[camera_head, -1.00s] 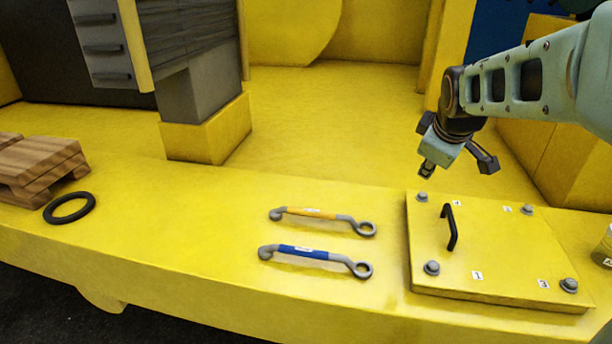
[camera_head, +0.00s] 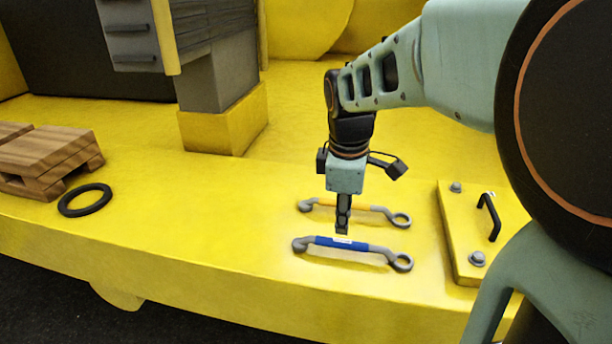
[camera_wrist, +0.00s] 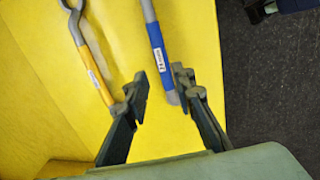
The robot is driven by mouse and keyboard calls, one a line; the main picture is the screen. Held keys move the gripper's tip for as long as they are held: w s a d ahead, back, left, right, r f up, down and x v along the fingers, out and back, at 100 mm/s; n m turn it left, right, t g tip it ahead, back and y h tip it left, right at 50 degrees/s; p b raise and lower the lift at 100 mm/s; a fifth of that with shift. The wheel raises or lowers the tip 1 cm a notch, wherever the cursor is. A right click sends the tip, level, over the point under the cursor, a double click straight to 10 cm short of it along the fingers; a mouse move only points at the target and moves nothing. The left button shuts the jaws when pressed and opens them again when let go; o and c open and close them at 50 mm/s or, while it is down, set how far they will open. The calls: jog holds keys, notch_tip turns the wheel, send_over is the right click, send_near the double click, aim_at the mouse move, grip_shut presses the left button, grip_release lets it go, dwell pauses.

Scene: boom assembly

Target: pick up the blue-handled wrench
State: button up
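The blue-handled wrench (camera_head: 350,246) lies flat on the yellow deck, with its ring end to the right in the head view. My gripper (camera_head: 342,228) points down just above its blue handle. In the wrist view my gripper (camera_wrist: 168,84) is open, with one finger on each side of the line of the blue-handled wrench (camera_wrist: 159,58). The handle's near end shows between the fingertips, closer to the right finger. I cannot tell whether either finger touches it. The fingers look empty.
An orange-handled wrench (camera_head: 372,209) lies just behind, partly hidden by my gripper. A bolted yellow plate (camera_head: 458,232) with a black handle (camera_head: 489,215) is to the right. A black ring (camera_head: 85,200) and wooden pallet (camera_head: 48,158) are at left. The deck's front edge is close.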

aim_at(342, 241)
jog(key=f, duration=0.4)
jog(key=shift+w+d, duration=0.2)
jog(key=shift+w, duration=0.15)
jog(key=f, duration=0.5)
jog(key=shift+w+d+f, duration=0.15)
jog(key=shift+w+f, duration=0.25)
grip_shut()
